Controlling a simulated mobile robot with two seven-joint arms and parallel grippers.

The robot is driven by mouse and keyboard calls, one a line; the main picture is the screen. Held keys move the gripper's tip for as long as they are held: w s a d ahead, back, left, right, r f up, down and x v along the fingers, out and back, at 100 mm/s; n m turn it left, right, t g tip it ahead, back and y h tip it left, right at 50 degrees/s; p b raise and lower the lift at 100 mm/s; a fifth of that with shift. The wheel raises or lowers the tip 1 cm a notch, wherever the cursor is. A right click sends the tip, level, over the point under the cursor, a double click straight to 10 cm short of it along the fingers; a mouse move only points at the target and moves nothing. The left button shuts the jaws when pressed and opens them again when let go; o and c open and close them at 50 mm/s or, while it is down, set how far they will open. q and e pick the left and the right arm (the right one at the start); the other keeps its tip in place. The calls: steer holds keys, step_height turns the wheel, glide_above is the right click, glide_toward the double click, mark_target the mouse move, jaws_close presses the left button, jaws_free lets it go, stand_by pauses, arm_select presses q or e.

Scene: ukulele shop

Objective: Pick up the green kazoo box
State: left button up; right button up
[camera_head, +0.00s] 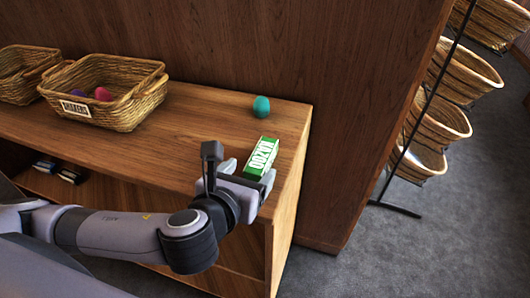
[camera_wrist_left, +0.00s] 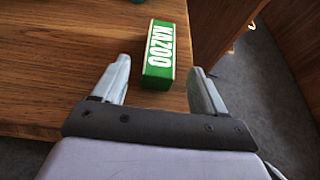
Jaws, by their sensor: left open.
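The green kazoo box (camera_head: 262,158) lies on the wooden shelf top near its right front corner, with white KAZOO lettering on its upper face. In the left wrist view the box (camera_wrist_left: 160,56) is ahead of the gripper, its near end lying between the fingertip lines. My left gripper (camera_head: 238,174) is at the shelf's front edge, right behind the near end of the box. In the left wrist view its two fingers (camera_wrist_left: 160,78) are spread apart, with a gap on each side of the box and nothing held. My right gripper is not in view.
A teal egg-shaped shaker (camera_head: 261,106) stands on the shelf behind the box. A labelled wicker basket (camera_head: 128,112) with coloured eggs and another basket (camera_head: 20,88) are at the left. A wooden panel rises behind. A rack of wicker baskets (camera_head: 440,118) stands on the right.

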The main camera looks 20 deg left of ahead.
mark_target(257, 164)
arm_select(q)
steer(key=shift+x, duration=2.85)
steer(key=c, duration=1)
